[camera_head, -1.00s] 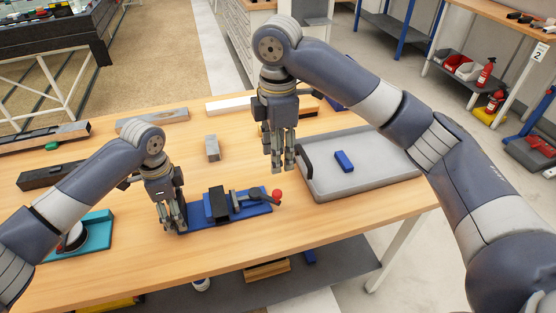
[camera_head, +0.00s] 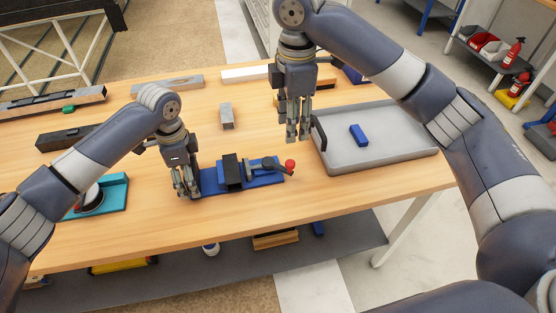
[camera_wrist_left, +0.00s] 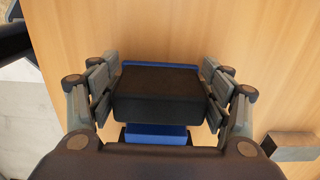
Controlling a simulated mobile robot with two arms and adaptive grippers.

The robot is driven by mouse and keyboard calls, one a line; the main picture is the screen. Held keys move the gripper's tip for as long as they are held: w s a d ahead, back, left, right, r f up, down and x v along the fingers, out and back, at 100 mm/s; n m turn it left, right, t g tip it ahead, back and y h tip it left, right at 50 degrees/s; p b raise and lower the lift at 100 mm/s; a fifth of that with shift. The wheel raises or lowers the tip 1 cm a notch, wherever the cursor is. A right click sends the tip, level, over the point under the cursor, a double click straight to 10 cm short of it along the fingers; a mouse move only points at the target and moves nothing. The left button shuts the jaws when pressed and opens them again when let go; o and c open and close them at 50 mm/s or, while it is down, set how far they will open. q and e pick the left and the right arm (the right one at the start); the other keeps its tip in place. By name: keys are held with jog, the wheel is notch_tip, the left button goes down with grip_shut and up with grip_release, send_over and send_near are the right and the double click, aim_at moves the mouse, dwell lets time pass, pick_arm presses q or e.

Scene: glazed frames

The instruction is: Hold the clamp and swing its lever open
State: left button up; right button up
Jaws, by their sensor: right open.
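The clamp has a blue base plate (camera_head: 268,180), a black block (camera_head: 231,172) on it and a dark lever with a red ball (camera_head: 290,166) at its right end. It lies on the wooden table. My left gripper (camera_head: 186,188) is low at the plate's left end. In the left wrist view its open fingers (camera_wrist_left: 160,88) stand on either side of the black block (camera_wrist_left: 158,95); whether they touch the clamp I cannot tell. My right gripper (camera_head: 298,134) is open and empty, pointing down, above and beyond the red ball, apart from it.
A grey tray (camera_head: 385,157) with a blue block (camera_head: 358,135) stands at the right. A teal fixture (camera_head: 113,193) lies left of my left gripper. A grey block (camera_head: 227,116) stands behind the clamp. The table front is clear.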

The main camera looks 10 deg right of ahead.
pick_arm(q)
jog(key=shift+o, duration=0.6)
jog(key=shift+w, duration=0.15)
jog(key=shift+r, duration=0.1)
jog(key=shift+r, duration=0.25)
notch_tip(320, 180, up, 11)
jog(key=shift+r, duration=0.2)
jog(key=shift+f, duration=0.1)
